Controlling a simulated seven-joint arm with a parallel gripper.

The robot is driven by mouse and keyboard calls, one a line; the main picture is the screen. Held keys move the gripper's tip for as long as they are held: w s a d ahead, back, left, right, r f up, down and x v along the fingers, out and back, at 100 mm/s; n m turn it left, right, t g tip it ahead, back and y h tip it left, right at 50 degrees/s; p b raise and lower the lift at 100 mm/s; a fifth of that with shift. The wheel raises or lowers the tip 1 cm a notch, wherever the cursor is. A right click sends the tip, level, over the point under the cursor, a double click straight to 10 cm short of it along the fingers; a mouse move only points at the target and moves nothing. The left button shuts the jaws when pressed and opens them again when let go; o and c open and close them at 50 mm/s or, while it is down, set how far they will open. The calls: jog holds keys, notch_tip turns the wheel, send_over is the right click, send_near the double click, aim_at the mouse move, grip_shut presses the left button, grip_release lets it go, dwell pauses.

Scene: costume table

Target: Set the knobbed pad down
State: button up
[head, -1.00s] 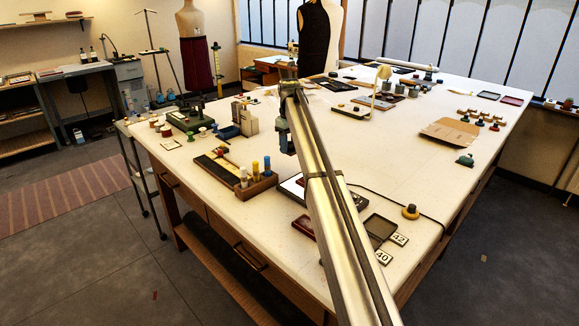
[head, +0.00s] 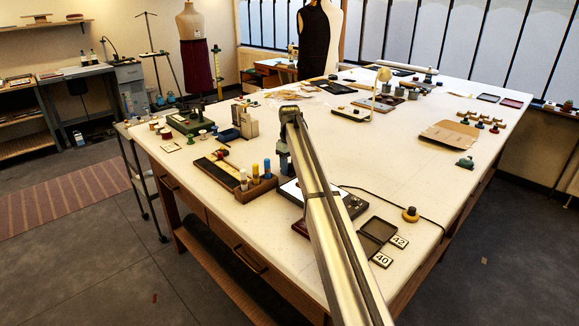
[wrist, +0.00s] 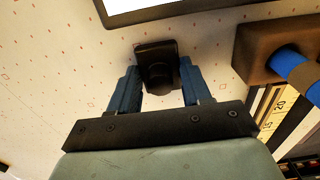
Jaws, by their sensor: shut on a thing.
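The knobbed pad (wrist: 155,48) is a small, dark, squarish piece in the wrist view. My gripper (wrist: 159,77) is shut on it, with one blue finger on each side of its raised dark middle. The pad is over the pale, speckled tabletop (wrist: 60,60); I cannot tell whether it touches the surface. In the head view my gripper (head: 283,163) is low over the table, partly behind my arm. The pad cannot be made out there.
A dark-rimmed white panel (wrist: 150,12) lies close beyond the pad. A wooden rack with upright bottles (head: 257,187) stands to the left in the head view. The table's middle is clear.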

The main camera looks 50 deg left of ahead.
aim_at(290, 164)
jog(key=o, duration=1)
notch_tip(290, 164, up, 12)
jog(key=shift+r, duration=0.1)
